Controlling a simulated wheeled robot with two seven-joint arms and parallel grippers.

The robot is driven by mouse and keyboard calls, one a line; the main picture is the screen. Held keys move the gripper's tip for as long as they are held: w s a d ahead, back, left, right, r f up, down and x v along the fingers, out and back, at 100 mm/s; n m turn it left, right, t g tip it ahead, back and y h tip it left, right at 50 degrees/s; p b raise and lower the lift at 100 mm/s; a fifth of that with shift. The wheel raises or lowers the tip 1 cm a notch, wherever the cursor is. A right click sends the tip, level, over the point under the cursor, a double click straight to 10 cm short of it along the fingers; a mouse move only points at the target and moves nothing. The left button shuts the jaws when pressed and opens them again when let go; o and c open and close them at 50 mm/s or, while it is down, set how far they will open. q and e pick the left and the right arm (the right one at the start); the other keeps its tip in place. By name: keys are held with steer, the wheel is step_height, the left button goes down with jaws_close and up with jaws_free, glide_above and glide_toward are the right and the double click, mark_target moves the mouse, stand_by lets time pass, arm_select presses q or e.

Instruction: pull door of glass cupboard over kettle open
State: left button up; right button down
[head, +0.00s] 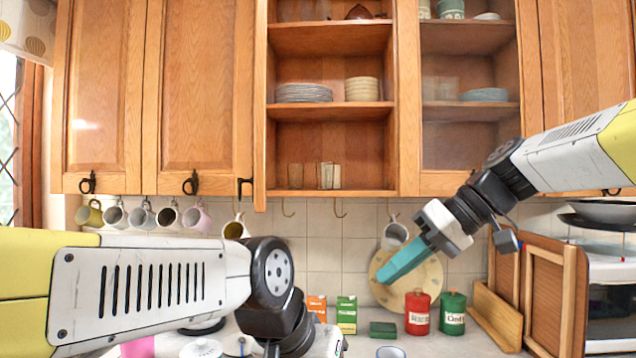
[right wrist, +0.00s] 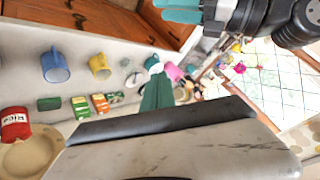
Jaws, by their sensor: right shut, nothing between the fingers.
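The glass cupboard's middle bay (head: 330,140) shows open shelves with plates and glasses. Its door (head: 260,110) stands swung out at the left side, seen nearly edge-on, with a black handle (head: 245,187) on its left face. My right gripper (head: 405,262) is shut and empty, below the cupboard and well right of that handle; its fingers also show in the right wrist view (right wrist: 156,85). My left wrist is low in front of the counter; teal fingers of my left gripper (right wrist: 180,9) show at the top of the right wrist view, their opening unclear. I cannot clearly make out the kettle.
A glazed door (head: 470,145) to the right is closed. Mugs (head: 198,218) hang under the cupboards. Red (head: 418,313) and green (head: 452,312) tins, boxes and a round board (head: 425,280) stand at the counter's back.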

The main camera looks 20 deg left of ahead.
steer(key=w+a+r+n+g+y, duration=0.3)
steer(key=w+a+r+n+g, duration=0.15)
steer(key=r+n, duration=0.25)
steer(key=w+a+r+n+g+y, duration=0.3)
steer(key=a+r+n+g, duration=0.15)
steer(key=r+n, duration=0.2)
steer(key=x, duration=1.3)
steer(key=shift+s+d+r, duration=0.2)
steer(key=shift+s+r, duration=0.15)
